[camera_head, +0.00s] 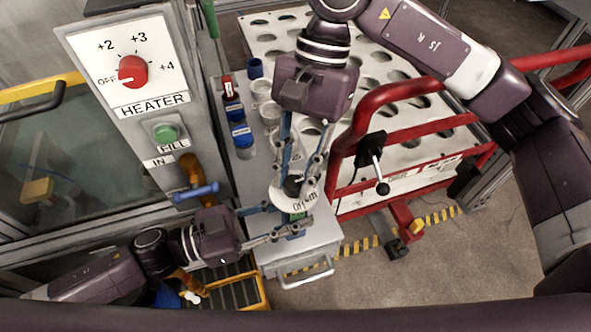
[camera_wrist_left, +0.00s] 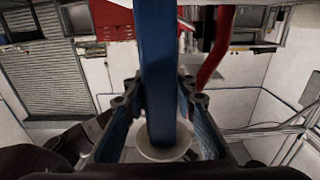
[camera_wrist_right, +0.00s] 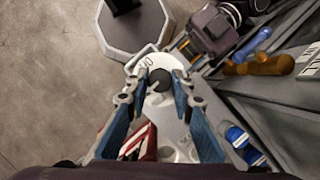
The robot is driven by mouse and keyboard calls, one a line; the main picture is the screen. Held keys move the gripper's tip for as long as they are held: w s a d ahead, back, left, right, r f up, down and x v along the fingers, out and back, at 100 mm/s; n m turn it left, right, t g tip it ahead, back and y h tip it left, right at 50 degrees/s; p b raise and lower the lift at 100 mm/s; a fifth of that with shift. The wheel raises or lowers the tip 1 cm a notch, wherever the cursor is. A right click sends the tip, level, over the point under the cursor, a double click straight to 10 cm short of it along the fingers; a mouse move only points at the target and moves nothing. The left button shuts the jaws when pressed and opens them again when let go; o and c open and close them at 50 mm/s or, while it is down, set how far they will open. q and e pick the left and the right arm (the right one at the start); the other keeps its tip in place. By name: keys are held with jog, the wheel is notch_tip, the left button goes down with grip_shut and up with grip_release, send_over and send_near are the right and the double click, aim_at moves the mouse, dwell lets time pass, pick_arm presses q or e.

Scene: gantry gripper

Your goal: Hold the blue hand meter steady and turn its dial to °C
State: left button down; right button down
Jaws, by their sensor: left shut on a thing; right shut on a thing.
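The blue hand meter is gripped between the fingers of my left gripper (camera_head: 288,217); its blue body (camera_wrist_left: 160,70) stands between both fingers in the left wrist view. Its round white dial face (camera_head: 281,199) points up in the head view, with "OFF" partly readable. The dark dial knob (camera_wrist_right: 158,80) sits at the middle of that face in the right wrist view. My right gripper (camera_head: 295,178) reaches down from above and is shut on the knob, one finger on each side. The fingers hide part of the face, and I cannot read a °C mark.
A heater panel (camera_head: 120,95) with a red knob (camera_head: 132,70) and green button (camera_head: 167,132) stands at left. A blue-handled valve (camera_head: 197,190) is near my left arm. Blue-lidded jars (camera_head: 241,136), a white holed rack (camera_head: 385,65) and a red frame (camera_head: 425,124) are close by.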

jog(key=c, duration=1.7)
grip_release()
jog(key=shift+o, duration=0.2)
jog(key=v, duration=1.2)
pick_arm(q)
jog(key=c, duration=1.5)
grip_release()
